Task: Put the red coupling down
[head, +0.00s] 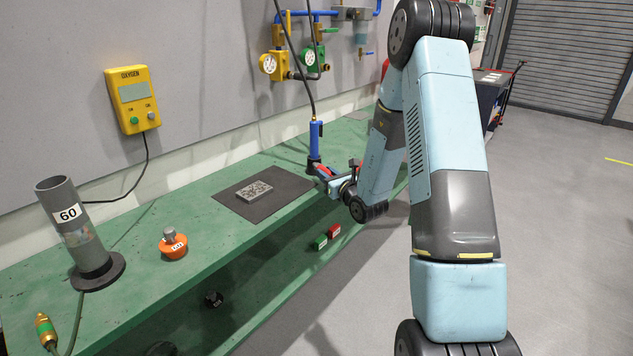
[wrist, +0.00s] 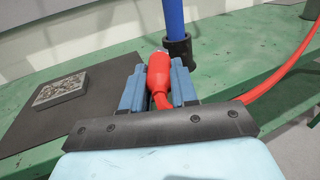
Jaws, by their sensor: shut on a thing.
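My gripper (wrist: 158,88) has blue jaws shut on the red coupling (wrist: 159,75), which lies between them in the wrist view. A red hose (wrist: 285,72) runs off to the right there. In the head view my gripper (head: 326,177) is at the front edge of the green bench, right of the dark mat. Only a little red shows at it there. I cannot tell whether the coupling touches the bench top.
A blue upright tool (head: 315,140) in a dark holder stands just beyond my gripper. A grey speckled block (head: 254,190) lies on the dark mat (head: 228,198). Green bench top (head: 130,245) is free left of the mat, around an orange weight (head: 173,245).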

